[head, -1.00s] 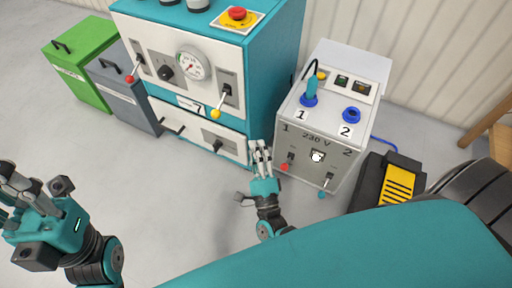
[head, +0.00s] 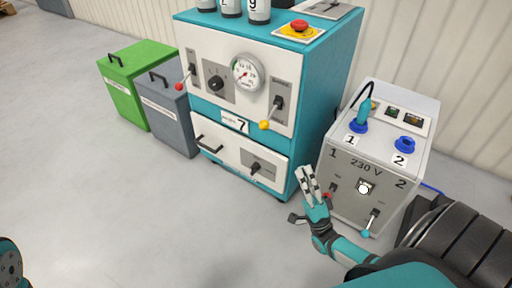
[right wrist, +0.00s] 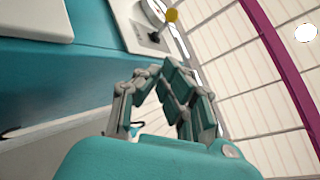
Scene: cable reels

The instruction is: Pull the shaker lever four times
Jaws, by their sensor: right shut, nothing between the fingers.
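The teal and white machine (head: 330,100) stands at the centre, with two levers on its front. One lever has a yellow ball knob (head: 265,125) and hangs down at the right. The other has a red ball knob (head: 180,86) at the left. The small lever labels are too blurred to read. My right gripper (head: 307,181) is shut and empty, below and to the right of the yellow knob, near the machine's lower right corner and apart from the knob. In the right wrist view, the fingers (right wrist: 158,78) point toward the yellow knob (right wrist: 172,15). My left gripper is out of view.
A grey 230 V box (head: 345,198) with its own red and teal-knobbed levers stands close on the right of my right gripper. Green (head: 135,75) and grey (head: 165,110) bins stand left of the machine. The floor (head: 120,200) in front is clear.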

